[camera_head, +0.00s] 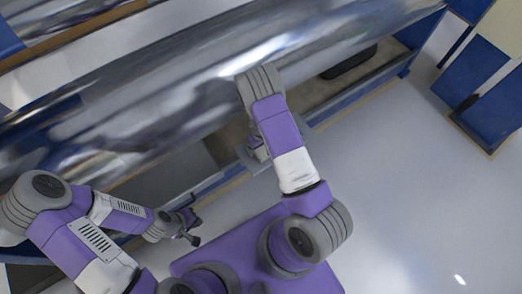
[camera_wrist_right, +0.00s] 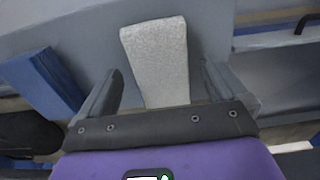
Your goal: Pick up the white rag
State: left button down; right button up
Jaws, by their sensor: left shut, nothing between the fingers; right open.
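The white rag (camera_wrist_right: 157,50) shows in the right wrist view as a pale, textured strip on a grey surface (camera_wrist_right: 85,28). It lies ahead of my right gripper (camera_wrist_right: 160,82), whose two fingers are spread on either side of its lower part in the picture. I cannot tell if they touch it. In the head view my right gripper (camera_head: 256,148) is mostly hidden under its own arm, and I cannot make out the rag there. My left gripper (camera_head: 190,228) is shut and empty, low at the left, apart from the rag.
A large shiny film roller (camera_head: 150,105) runs across the head view beyond my arms. A blue-edged frame (camera_head: 385,80) with a dark object (camera_head: 350,60) lies below it. A blue block (camera_wrist_right: 55,82) is left of the rag. The pale floor (camera_head: 400,190) at right is clear.

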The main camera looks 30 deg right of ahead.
jog(key=shift+f, duration=0.7)
jog(key=c, duration=1)
notch_tip(320, 180, up, 10)
jog(key=p, duration=0.3)
jog(key=shift+r, duration=0.1)
jog(key=shift+c, duration=0.2)
